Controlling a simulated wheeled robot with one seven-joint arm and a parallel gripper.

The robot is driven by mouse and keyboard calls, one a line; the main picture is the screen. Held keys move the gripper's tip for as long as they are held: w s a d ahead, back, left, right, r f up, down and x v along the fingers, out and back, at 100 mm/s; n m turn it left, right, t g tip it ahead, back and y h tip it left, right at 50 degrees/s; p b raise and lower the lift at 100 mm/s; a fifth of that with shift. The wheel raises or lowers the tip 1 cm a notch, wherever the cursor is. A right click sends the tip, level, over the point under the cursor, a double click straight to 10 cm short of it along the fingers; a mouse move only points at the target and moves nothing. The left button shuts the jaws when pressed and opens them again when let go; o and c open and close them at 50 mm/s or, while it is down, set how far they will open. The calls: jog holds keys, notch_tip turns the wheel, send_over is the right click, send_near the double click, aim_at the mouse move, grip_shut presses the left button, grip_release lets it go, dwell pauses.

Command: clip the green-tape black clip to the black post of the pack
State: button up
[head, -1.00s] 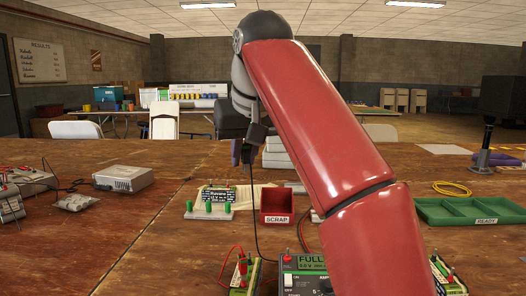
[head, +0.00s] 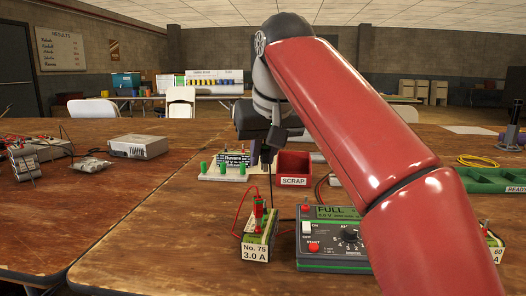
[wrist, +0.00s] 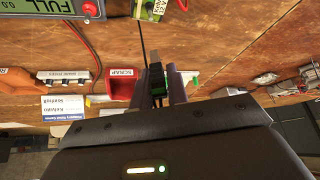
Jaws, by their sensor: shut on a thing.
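In the head view my gripper (head: 267,152) is held above the bench, beyond the pack and left of the scrap bin. A thin black lead hangs from it toward the pack's side. The pack (head: 256,240), labelled No. 75 3.0 A, stands on the bench in front, with a red clip (head: 259,207) and red lead at its top. The wrist view shows only part of the pack (wrist: 150,10). I cannot make out its black post clearly.
The green charger (head: 325,255), reading FULL, stands right of the pack. A red SCRAP bin (head: 293,168) and a white rack with green pegs (head: 228,174) lie beyond. A green tray (head: 490,181) is at right.

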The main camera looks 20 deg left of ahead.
jog(key=shift+f, duration=0.1)
jog(key=shift+f+b, duration=2.8)
jog(key=shift+f, duration=0.65)
jog(key=shift+f+p, duration=0.2)
jog(key=shift+p, duration=0.3)
jog(key=o, duration=0.8)
jog(key=shift+o, duration=0.2)
